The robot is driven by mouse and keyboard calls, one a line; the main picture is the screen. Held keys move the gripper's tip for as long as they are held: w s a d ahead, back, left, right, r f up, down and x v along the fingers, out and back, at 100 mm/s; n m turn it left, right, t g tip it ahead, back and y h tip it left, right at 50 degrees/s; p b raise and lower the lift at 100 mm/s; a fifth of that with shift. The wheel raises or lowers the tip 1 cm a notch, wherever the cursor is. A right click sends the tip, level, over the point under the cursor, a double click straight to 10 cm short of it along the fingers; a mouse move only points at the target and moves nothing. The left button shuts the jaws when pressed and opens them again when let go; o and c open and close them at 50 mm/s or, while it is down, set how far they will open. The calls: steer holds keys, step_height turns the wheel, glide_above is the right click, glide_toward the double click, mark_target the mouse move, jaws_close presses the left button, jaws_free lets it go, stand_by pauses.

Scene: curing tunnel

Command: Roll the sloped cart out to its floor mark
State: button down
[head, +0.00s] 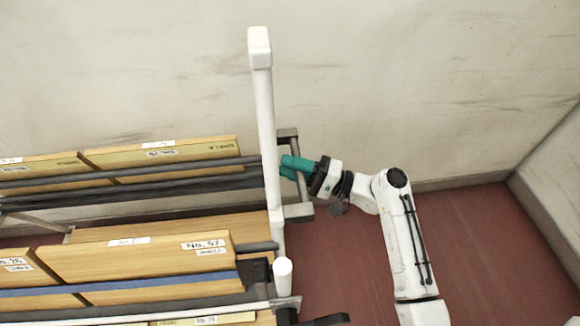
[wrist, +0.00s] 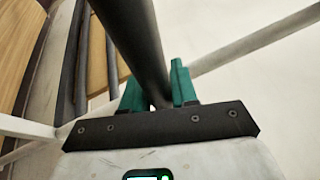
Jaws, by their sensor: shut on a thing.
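The sloped cart (head: 262,110) fills the left of the head view. It has a white upright post at its right end and dark rails with wooden bins along it. A grey handle (head: 299,211) stands out from the post's right side. My gripper (head: 290,166) has teal fingers and is shut on this handle, coming from the right. In the wrist view the dark handle bar (wrist: 138,40) runs between the two teal fingers (wrist: 157,95). The fingers hide part of the bar. No floor mark is visible, nor are the cart's wheels.
Wooden bins with white labels (head: 140,262) sit in rows on the cart. A pale scuffed wall (head: 420,80) runs behind the cart and my arm, and another wall (head: 555,180) closes the right side. Red floor (head: 480,240) lies bare right of my arm.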

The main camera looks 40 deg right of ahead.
steer(key=shift+s+d+f, duration=0.2)
steer(key=c, duration=1.1)
jaws_free()
steer(key=shift+d, duration=0.15)
steer(key=shift+c, duration=0.2)
steer(key=shift+o, duration=0.9)
steer(key=shift+r, duration=0.15)
steer(key=b+v, duration=0.1)
steer(key=v, duration=0.9)
steer(key=shift+s, duration=0.35)
steer(key=shift+d, duration=0.1)
